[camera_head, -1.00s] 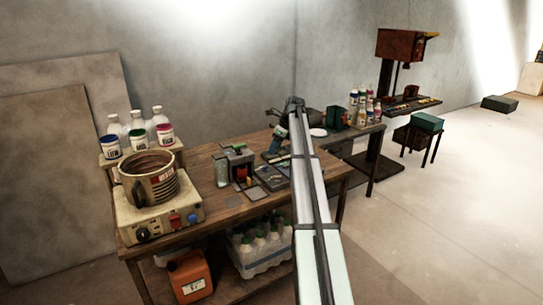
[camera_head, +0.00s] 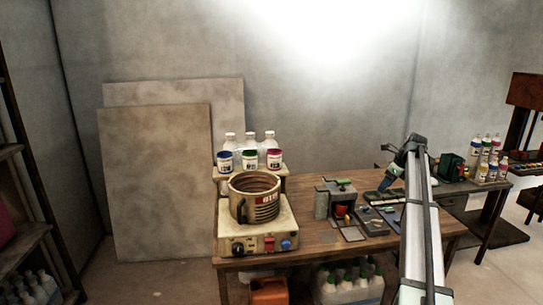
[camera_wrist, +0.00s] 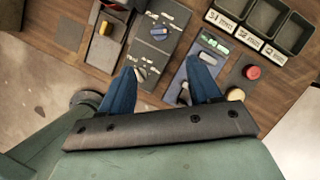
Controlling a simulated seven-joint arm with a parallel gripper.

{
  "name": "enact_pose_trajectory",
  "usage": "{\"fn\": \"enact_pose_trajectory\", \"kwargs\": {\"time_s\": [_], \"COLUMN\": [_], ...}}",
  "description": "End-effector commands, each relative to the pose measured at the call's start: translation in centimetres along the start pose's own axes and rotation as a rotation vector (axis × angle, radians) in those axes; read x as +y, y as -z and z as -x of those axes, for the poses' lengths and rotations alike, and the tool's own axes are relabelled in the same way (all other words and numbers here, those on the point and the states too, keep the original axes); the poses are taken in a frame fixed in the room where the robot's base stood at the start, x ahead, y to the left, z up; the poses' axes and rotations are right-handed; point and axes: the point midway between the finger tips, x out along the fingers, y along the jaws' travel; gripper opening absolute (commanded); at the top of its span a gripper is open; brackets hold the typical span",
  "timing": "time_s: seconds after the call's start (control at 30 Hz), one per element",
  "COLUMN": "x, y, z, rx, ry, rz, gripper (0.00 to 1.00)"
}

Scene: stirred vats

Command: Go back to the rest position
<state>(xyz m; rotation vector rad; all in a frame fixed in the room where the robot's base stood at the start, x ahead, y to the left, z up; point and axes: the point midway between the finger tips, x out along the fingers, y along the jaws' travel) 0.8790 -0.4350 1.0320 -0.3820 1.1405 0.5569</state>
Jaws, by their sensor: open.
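My gripper (camera_wrist: 162,88) shows in the wrist view as two blue fingers held apart, with nothing between them. It hangs above the wooden bench, over a grey panel (camera_wrist: 157,38) with small labels and a blue panel (camera_wrist: 215,50) with a green display. In the head view my gripper (camera_head: 388,184) is small and dark blue, at the end of my pale arm on the right part of the bench. How high it is above the bench is hard to tell.
A vat (camera_head: 254,200) sits on a cream hotplate box (camera_head: 258,232) at the bench's left. Lidded jars (camera_head: 249,160) and bottles stand behind it. A red button (camera_wrist: 252,72) and dark trays (camera_wrist: 292,32) lie right of my gripper in the wrist view. An orange canister (camera_head: 269,291) is below.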

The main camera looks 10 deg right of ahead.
Motion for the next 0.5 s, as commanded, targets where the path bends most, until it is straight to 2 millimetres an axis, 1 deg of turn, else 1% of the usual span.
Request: {"fn": "enact_pose_trajectory", "kwargs": {"time_s": [0.07, 0.17, 0.2, 0.27, 0.3, 0.37, 0.4, 0.47, 0.5], "x": [0.8, 2.0, 2.7, 3.7, 4.3, 5.2, 5.8, 6.8, 7.5], "y": [1.9, 5.7, 7.7, 10.6, 12.6, 15.2, 16.8, 19.0, 20.3], "z": [-0.8, -2.4, -3.1, -4.2, -4.8, -5.5, -6.0, -6.8, -7.5], "rx": [0.021, 0.072, 0.099, 0.142, 0.173, 0.217, 0.245, 0.285, 0.310], "ry": [0.016, 0.058, 0.080, 0.113, 0.133, 0.163, 0.180, 0.200, 0.206], "rz": [-0.001, 0.002, 0.006, 0.015, 0.020, 0.032, 0.040, 0.059, 0.076], "gripper": [0.63, 0.63, 0.63, 0.63, 0.63, 0.63, 0.63, 0.63, 0.63]}}
